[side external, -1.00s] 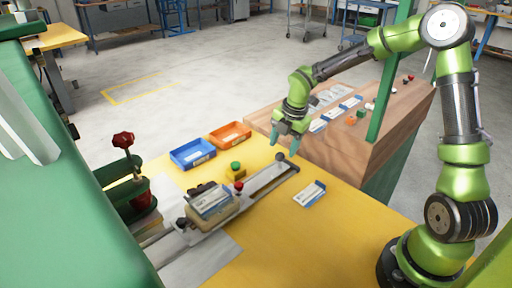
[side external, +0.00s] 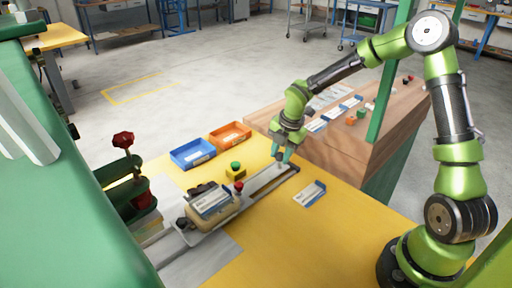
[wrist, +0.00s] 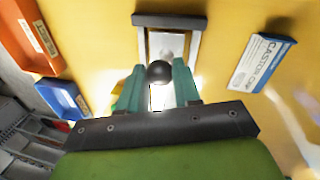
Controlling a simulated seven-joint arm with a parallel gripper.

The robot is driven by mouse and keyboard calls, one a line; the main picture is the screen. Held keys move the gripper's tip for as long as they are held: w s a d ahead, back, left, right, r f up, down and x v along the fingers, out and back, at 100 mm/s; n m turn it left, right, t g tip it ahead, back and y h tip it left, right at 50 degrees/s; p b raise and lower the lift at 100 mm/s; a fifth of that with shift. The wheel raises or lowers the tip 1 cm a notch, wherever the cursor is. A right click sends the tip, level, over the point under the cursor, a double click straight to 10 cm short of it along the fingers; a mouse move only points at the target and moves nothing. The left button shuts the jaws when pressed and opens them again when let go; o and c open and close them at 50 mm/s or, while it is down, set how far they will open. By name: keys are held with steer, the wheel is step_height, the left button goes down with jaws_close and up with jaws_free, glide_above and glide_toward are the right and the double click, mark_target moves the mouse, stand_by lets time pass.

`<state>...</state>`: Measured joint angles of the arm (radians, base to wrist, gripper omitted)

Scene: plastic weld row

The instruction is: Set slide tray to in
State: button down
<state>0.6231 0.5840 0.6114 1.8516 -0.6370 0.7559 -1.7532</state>
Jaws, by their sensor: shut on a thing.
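The slide tray (side external: 230,207) is a grey plate on a long rail on the yellow table. It carries a beige holder (side external: 198,216) with a blue-and-white label card (side external: 212,202) on it. A black ball knob (wrist: 159,72) stands at the rail end nearer my gripper. My gripper (side external: 281,158) is at this end, its teal fingers pointing down. In the wrist view my gripper (wrist: 160,86) has one finger on each side of the knob and is shut on it. The fingers hide most of the knob in the side view.
A blue bin (side external: 192,154) and an orange bin (side external: 230,135) stand behind the rail. A yellow box with a green button (side external: 236,170) and a red knob (side external: 238,186) are close to it. A loose card (side external: 310,193) lies on the right. A green press (side external: 132,190) stands left.

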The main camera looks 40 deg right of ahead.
mark_target(235, 186)
steer(key=shift+a, duration=0.1)
steer(key=a, duration=1.7)
steer(key=shift+a, duration=0.2)
steer(key=c, duration=0.8)
jaws_free()
steer(key=shift+d, duration=0.1)
steer(key=shift+r, duration=0.1)
steer(key=s+r, duration=0.3)
steer(key=r, duration=1.3)
steer(key=shift+d+r, duration=0.25)
steer(key=shift+d, duration=0.05)
steer(key=shift+s, duration=0.1)
